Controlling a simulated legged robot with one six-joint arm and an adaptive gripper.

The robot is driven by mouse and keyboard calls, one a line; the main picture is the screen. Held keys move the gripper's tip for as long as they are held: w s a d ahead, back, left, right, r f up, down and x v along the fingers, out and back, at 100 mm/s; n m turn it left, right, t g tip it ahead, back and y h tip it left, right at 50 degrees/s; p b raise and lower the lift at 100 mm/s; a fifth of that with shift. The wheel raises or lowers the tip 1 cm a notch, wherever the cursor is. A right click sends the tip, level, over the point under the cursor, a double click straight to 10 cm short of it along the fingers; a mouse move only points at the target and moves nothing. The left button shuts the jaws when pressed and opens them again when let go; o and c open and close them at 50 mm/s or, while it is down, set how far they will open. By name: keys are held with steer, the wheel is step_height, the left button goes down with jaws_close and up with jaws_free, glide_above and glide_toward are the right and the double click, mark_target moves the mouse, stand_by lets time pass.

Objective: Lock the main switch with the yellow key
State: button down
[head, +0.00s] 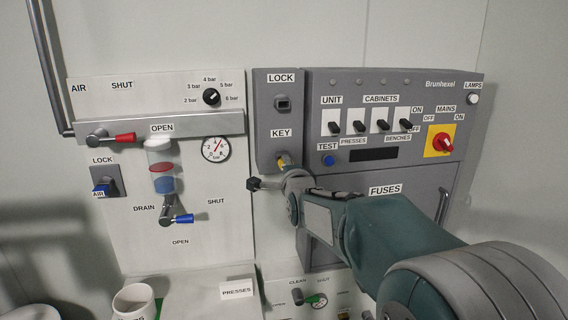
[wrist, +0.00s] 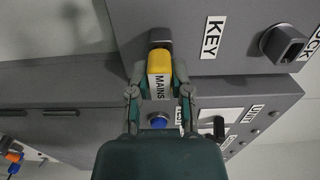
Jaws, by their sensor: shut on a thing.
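The yellow key (head: 282,160), marked MAINS, is at the dark socket below the KEY label on the grey lock panel (head: 266,118). In the wrist view the yellow key (wrist: 160,64) meets the socket (wrist: 160,36); how deep it sits is hidden. My gripper (head: 284,169) is shut on the key; both fingers of my gripper (wrist: 158,84) flank it in the wrist view. The LOCK fitting (head: 283,103) is above and looks empty. The main switch (head: 443,143) is a red knob on a yellow plate between OFF and ON labels; its setting is unclear.
Right of the lock panel are several black toggle switches (head: 359,127) and a blue TEST button (head: 328,160). Left is the air board with a red-handled valve (head: 125,137) and a gauge (head: 215,149). A white mug (head: 134,301) stands low left. My arm hides part of the fuse door.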

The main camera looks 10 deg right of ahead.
steer(key=shift+s, duration=1.8)
steer(key=s, duration=0.3)
steer(key=shift+s, duration=0.35)
